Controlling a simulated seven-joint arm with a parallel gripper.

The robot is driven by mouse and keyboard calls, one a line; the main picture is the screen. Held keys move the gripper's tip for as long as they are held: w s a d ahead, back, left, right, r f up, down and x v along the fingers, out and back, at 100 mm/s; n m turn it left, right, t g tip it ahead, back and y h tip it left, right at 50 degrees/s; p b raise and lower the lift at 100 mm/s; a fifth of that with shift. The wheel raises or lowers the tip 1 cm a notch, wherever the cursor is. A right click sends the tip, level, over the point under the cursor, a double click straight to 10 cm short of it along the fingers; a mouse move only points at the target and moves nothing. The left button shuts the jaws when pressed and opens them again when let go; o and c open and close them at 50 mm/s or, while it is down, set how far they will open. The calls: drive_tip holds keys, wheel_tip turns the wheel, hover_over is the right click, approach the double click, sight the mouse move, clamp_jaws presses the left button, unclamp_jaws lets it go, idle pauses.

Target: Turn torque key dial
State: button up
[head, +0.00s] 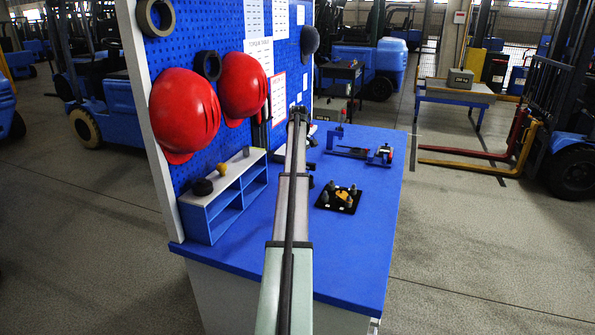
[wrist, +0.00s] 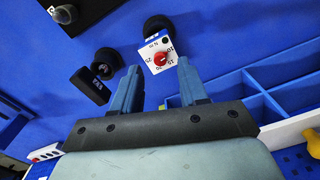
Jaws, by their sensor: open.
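The torque key dial (wrist: 152,47) is a small white face with a red round knob (wrist: 160,58) and printed numbers, in the upper middle of the wrist view. A black round part (wrist: 158,24) adjoins its far side. My gripper (wrist: 159,64) is open, with its two blue fingers pointing toward the dial, one at each side of the red knob in the picture. Nothing is held. I cannot tell whether the fingers touch the dial. In the head view my own arm hides the gripper and the dial.
A black block with a round end (wrist: 94,80) lies left of the fingers. A blue shelf (head: 228,205) stands left on the blue bench (head: 368,245), below a pegboard with red helmets (head: 185,110). A black plate with pegs (head: 325,203) and a blue fixture (head: 345,152) stand right.

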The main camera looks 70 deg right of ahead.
drive_tip(key=shift+f, duration=1.35)
drive_tip(key=shift+c, duration=0.3)
clamp_jaws()
